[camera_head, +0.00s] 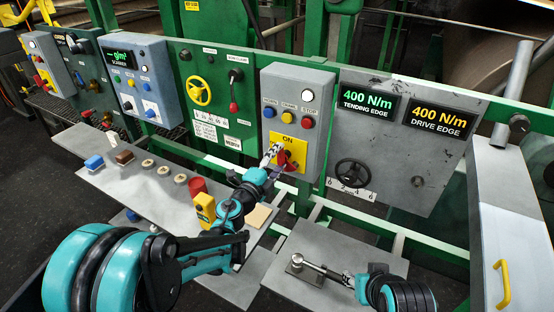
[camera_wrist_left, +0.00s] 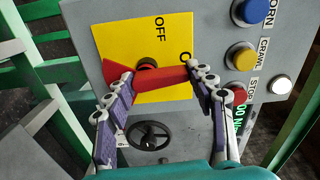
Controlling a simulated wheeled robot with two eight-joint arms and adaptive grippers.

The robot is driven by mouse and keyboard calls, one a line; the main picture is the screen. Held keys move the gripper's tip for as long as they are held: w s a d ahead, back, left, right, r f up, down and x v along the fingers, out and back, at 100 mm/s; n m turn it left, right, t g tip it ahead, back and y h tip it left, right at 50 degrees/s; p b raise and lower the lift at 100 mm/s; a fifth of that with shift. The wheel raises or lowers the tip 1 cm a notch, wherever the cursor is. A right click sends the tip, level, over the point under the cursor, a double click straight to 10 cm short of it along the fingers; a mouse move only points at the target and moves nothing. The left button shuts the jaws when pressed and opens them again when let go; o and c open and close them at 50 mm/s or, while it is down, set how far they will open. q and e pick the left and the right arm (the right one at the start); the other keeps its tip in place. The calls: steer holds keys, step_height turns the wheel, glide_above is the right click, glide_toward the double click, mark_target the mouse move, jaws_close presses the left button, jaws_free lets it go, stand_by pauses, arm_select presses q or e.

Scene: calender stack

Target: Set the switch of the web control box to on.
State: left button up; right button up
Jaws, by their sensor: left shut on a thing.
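The web control box (camera_head: 312,85) is a grey box on the green frame, with a yellow plate (camera_head: 288,143) marked ON at its top in the head view. In the left wrist view the yellow plate (camera_wrist_left: 125,38) shows OFF and part of ON. The red switch handle (camera_wrist_left: 160,77) lies across the plate's lower part in that view. My left gripper (camera_head: 274,155) is at the switch, shut on the red handle, with one finger at each end of it in the left wrist view (camera_wrist_left: 160,80). My right gripper (camera_head: 347,279) is low over a grey table, its fingers too small to judge.
Blue, yellow and red buttons (camera_head: 307,123) sit above the yellow plate. A black handwheel (camera_head: 354,173) is on the grey panel to the right. A metal knob-like piece (camera_head: 296,262) stands on the lower table. A bench (camera_head: 160,192) with small items is at left.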

arm_select(q)
steer(key=shift+d+m, duration=0.1)
steer(key=shift+m, duration=0.4)
steer(key=o, duration=1.2)
steer(key=shift+c, duration=0.2)
steer(key=shift+s, duration=0.15)
steer(key=v, duration=1.2)
